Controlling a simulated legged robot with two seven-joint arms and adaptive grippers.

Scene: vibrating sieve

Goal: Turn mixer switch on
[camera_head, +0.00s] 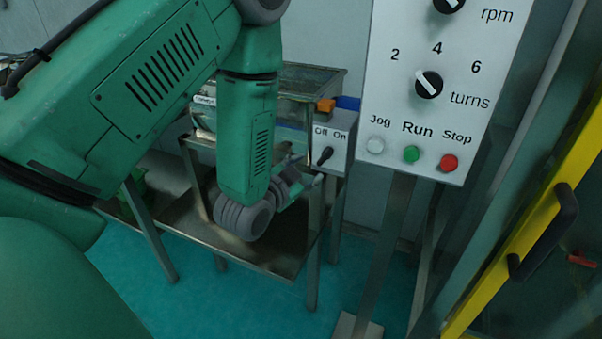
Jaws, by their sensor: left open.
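The mixer switch (325,156) is a small black knob on a pale grey box (340,136) labelled Off and On, in the middle of the head view. The knob looks tilted; I cannot tell for sure which label it points to. My left arm reaches in from the left and bends down in front of the steel stand. My left gripper (300,188) is open, just below and left of the switch and apart from it in the picture. Its fingers are small and partly hidden behind my wrist. My right gripper is not in view.
A white control panel (397,113) with rpm and turns knobs and Jog, Run and Stop buttons stands to the right on a post. A steel table (275,262) lies below my wrist. A yellow-framed door (545,225) with a black handle is at far right.

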